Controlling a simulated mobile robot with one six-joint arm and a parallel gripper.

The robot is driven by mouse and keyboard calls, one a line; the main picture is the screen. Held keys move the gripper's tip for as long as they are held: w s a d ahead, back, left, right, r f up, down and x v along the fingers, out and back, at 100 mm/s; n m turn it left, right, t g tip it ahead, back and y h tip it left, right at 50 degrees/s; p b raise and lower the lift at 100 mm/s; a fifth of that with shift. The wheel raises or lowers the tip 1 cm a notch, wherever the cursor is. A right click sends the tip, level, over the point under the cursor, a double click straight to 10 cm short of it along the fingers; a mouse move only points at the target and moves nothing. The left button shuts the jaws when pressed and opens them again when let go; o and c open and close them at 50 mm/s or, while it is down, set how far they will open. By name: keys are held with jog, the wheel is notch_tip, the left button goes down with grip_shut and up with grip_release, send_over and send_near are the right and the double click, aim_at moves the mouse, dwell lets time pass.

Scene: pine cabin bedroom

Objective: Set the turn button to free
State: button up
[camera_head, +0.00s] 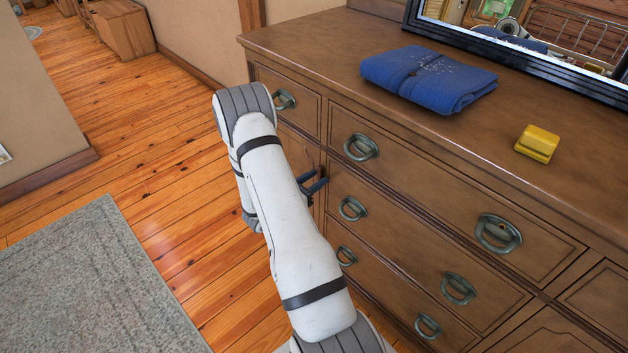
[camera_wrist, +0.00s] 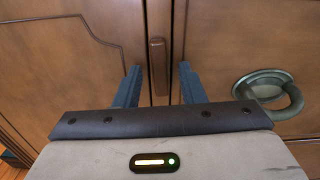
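The turn button (camera_wrist: 158,66) is a small upright wooden bar on the dresser front, seen in the wrist view. It stands vertical beside the seam between the panelled cabinet door (camera_wrist: 75,60) on the left and the drawer side on the right. My gripper (camera_wrist: 158,82) is open, with one blue finger on each side of the button's lower part. I cannot tell whether the fingers touch it. In the head view my gripper (camera_head: 313,184) shows partly behind my arm, close to the dresser front, and the turn button is hidden there.
The wooden dresser (camera_head: 330,50) carries a folded blue garment (camera_head: 428,78), a yellow object (camera_head: 537,144) and a black-framed mirror (camera_head: 520,52). A ring pull (camera_wrist: 268,93) sits right of my gripper. Wood floor and a grey rug (camera_head: 90,285) lie open at left.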

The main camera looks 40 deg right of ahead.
jog(key=a, duration=0.7)
jog(key=shift+s+a+p, duration=0.3)
jog(key=shift+a+p, duration=0.1)
jog(key=s+a+r+m+g+y+p, duration=0.2)
jog(key=s+r+m+p, duration=0.15)
jog(key=r, duration=0.35)
jog(key=s+a+r+m+g+y+p, duration=0.1)
jog(key=s+r+m+g+y+p, duration=0.2)
jog(key=r, duration=0.5)
jog(key=s+a+r+m+g+y+p, duration=0.1)
jog(key=s+a+r+m+y+p, duration=0.1)
jog(key=s+r+m, duration=0.35)
jog(key=s+a+r+m+t+y+p, duration=0.3)
jog(key=a+r+m+y+p, duration=0.1)
jog(key=a+r, duration=0.5)
jog(key=s+a+r+m+t+y+p, duration=0.3)
jog(key=a+r+y, duration=0.4)
jog(key=r, duration=0.6)
jog(key=s+a+t+p, duration=0.1)
jog(key=a+p, duration=0.1)
jog(key=shift+m+p, duration=0.35)
jog(key=shift+m, duration=0.05)
